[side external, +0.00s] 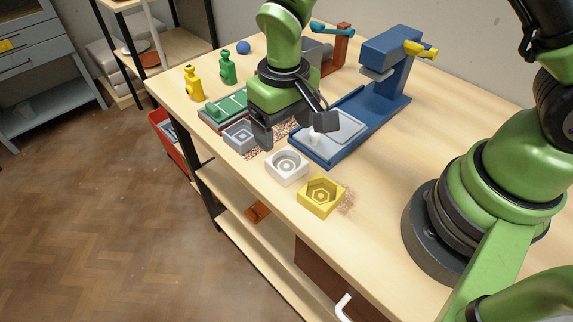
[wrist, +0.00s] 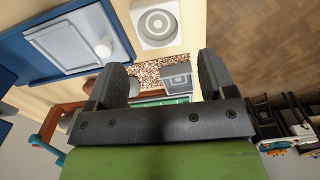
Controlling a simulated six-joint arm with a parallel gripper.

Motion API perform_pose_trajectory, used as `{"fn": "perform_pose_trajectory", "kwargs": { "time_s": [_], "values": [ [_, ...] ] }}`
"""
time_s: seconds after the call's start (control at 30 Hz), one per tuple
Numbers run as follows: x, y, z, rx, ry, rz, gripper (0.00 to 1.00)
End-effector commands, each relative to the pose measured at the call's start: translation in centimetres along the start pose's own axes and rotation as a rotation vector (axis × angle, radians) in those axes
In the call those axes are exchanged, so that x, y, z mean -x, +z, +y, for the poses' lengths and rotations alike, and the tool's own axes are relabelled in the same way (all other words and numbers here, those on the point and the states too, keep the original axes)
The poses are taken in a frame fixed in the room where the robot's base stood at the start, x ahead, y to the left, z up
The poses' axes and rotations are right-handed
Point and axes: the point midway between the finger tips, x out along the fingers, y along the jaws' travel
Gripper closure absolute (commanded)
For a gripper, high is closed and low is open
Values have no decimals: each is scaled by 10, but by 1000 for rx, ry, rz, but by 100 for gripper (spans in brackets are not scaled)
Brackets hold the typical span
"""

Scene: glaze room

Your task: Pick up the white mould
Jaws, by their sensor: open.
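The white mould (side external: 287,168) is a square block with a ringed round hollow, lying near the table's front edge. In the wrist view it shows at the top (wrist: 157,20), ahead of my fingertips and not between them. My gripper (side external: 293,126) is open and empty, pointing down behind the white mould, over a speckled patch. In the wrist view its two dark fingers (wrist: 162,76) are wide apart. A grey mould (side external: 240,138) lies left of the white one; in the wrist view it shows between the fingers (wrist: 176,78). A yellow mould (side external: 321,197) lies right of the white one.
A blue press (side external: 388,80) with a pale plate on its base stands right of my gripper. A green-topped tray (side external: 224,108) lies behind the grey mould. Yellow (side external: 193,84) and green (side external: 227,70) bottles and a blue ball (side external: 243,47) stand farther back. The front edge is close.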

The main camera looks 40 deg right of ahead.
Motion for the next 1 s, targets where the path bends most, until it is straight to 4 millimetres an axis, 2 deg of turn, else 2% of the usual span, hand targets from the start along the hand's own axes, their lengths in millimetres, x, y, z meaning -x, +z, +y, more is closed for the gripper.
{"fn": "perform_pose_trajectory", "kwargs": {
  "time_s": [0.1,0.33,0.6,0.9,1.0],
  "values": [
    [-18,1,0,0,2,-4,23],
    [-38,0,1,-2,1,-3,23],
    [-74,-1,2,-1,-1,-3,23],
    [-78,-1,2,-1,-2,0,23],
    [-78,-1,2,-1,-2,0,46]
  ]
}}
